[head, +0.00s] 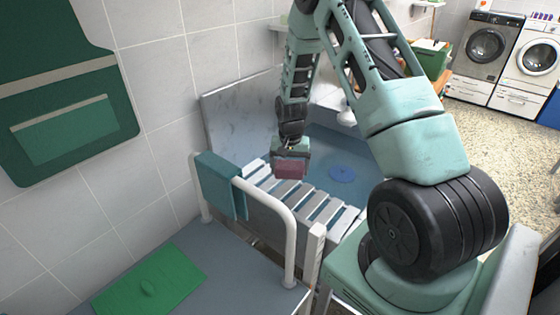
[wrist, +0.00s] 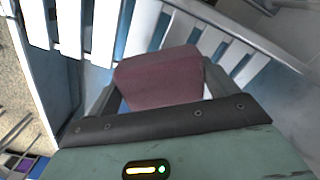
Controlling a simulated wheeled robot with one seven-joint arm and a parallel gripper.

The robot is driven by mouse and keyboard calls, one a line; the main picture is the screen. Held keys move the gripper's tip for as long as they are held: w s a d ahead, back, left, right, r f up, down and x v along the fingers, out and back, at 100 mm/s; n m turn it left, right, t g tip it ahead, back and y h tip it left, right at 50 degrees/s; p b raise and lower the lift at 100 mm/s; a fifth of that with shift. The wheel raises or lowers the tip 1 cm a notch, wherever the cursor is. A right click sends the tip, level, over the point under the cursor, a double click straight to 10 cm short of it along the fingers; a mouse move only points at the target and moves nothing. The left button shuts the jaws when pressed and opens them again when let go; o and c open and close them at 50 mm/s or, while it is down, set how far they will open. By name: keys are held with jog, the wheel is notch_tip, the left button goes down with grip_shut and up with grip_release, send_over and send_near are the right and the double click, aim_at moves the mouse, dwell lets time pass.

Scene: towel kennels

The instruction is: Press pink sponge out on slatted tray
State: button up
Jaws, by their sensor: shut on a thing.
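The pink sponge (head: 290,168) is in my gripper (head: 291,160), near the slatted tray. It also shows in the wrist view as a dull pink block (wrist: 158,78) between the fingers of my gripper (wrist: 158,92). My gripper is shut on it. The slatted tray (head: 318,207) has pale slats with gaps over a blue basin. In the wrist view its slats (wrist: 103,33) lie beyond and on both sides of the sponge. I cannot tell whether the sponge touches the slats.
A white rail (head: 283,212) with a teal towel (head: 220,183) stands in front. A green mat (head: 150,283) lies on the grey surface at front left. Washing machines (head: 487,50) stand far right.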

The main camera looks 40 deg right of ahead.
aim_at(289, 191)
jog(key=shift+f+b, duration=2)
jog(key=shift+f, duration=1)
jog(key=shift+f+b, duration=0.35)
jog(key=shift+f, duration=0.15)
jog(key=shift+s+a+f, duration=0.1)
jog(key=shift+f, duration=0.05)
jog(key=shift+r+p, duration=2.4)
jog(key=shift+r, duration=1.25)
jog(key=shift+w+f, duration=0.1)
jog(key=shift+w, duration=0.1)
